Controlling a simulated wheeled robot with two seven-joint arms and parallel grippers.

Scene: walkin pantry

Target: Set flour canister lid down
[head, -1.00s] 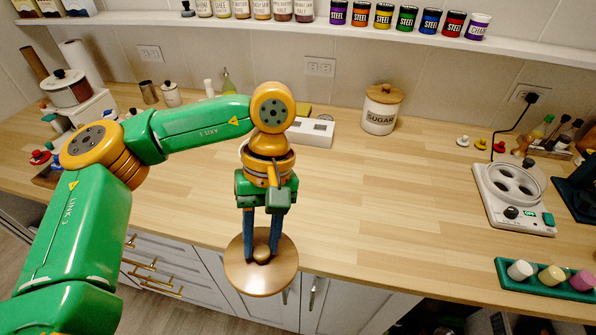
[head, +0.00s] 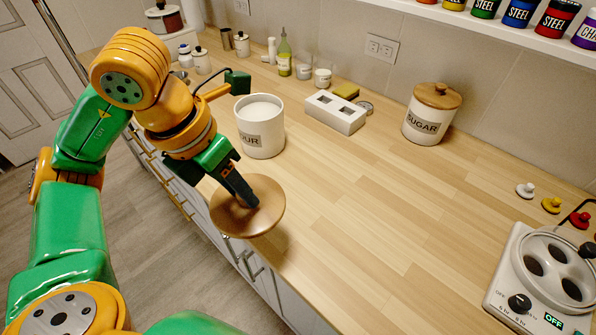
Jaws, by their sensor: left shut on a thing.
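The flour canister (head: 261,127) is white with a dark label and stands without a lid on the wooden counter, its white contents showing. Its round wooden lid (head: 268,208) is in my left gripper (head: 250,203), which is shut on the knob. The lid is held over the front edge of the counter, in front of the flour canister and a little tilted in the picture. Whether it touches the counter cannot be told. My right gripper is not in view.
The sugar canister (head: 430,116), with its wooden lid on, stands at the back right. A white block with square openings (head: 335,112) lies between the canisters. A white appliance (head: 545,275) is at the lower right. The middle of the counter (head: 370,210) is clear.

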